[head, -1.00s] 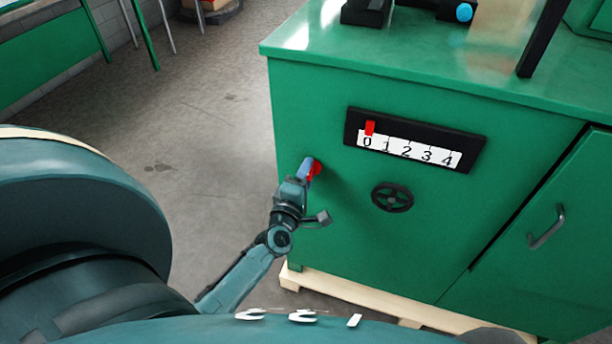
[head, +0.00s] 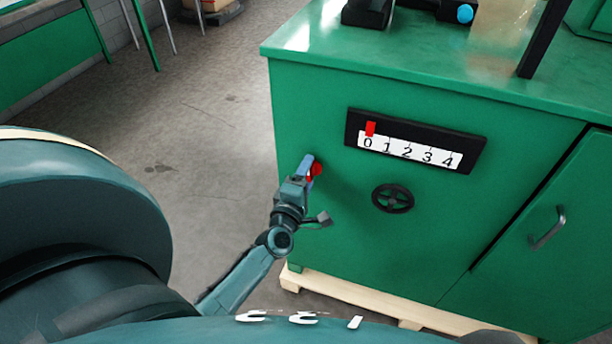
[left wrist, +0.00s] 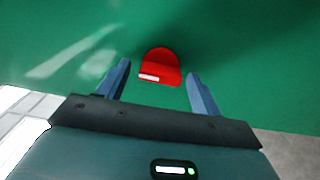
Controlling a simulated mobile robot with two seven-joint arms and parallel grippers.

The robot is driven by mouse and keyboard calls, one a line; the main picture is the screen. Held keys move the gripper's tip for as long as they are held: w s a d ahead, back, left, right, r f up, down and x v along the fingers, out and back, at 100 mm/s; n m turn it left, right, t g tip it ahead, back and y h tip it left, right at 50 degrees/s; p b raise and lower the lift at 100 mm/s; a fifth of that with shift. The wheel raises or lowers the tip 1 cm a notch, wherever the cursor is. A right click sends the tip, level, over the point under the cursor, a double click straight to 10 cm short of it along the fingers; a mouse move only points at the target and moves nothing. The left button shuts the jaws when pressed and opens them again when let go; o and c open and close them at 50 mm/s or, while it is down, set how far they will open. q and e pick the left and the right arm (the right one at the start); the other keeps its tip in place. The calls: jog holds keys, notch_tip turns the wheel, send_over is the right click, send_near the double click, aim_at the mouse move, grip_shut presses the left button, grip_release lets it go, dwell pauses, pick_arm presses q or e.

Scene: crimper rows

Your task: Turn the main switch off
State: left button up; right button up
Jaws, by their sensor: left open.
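The main switch (head: 317,170) is a red knob on the front of the green machine cabinet, near its left edge. In the left wrist view the red switch (left wrist: 160,66) shows as a rounded disc with a white mark towards its lower left edge. My left gripper (head: 308,168) is at the switch, partly covering it in the head view. In the left wrist view its two blue-grey fingers (left wrist: 160,85) are open, one on each side of the switch, with gaps to it. My right gripper is not in view.
The green cabinet (head: 310,110) carries a black scale plate (head: 475,150) marked 0 to 4, with a red pointer (head: 370,129) at 0. A black handwheel (head: 392,198) sits below it. A door handle (head: 547,228) is at right. Floor (head: 200,120) left of the cabinet is clear.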

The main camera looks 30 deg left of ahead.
pick_arm(q)
jog(key=v, duration=1.3)
jog(key=shift+a, duration=0.1)
jog(key=s+d+r+m+g+h+p, duration=0.1)
jog(key=s+d+m+g+h+p, duration=0.2)
jog(key=m, duration=0.9)
jog(key=s+d+r+m+g+h+p, duration=0.2)
jog(key=s+d+m+g+h+p, duration=0.1)
jog(key=d+m+p, duration=0.4)
jog(key=s+d+m+h, duration=0.1)
jog(key=d+m, duration=0.2)
jog(key=m, duration=0.2)
jog(key=shift+d+g+h, duration=0.15)
jog(key=shift+g+h, duration=0.25)
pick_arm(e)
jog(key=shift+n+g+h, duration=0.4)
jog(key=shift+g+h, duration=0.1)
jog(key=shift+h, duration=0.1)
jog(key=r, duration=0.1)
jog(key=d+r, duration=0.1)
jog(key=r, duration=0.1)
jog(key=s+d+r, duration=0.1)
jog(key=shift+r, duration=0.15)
pick_arm(q)
jog(key=shift+c, duration=0.5)
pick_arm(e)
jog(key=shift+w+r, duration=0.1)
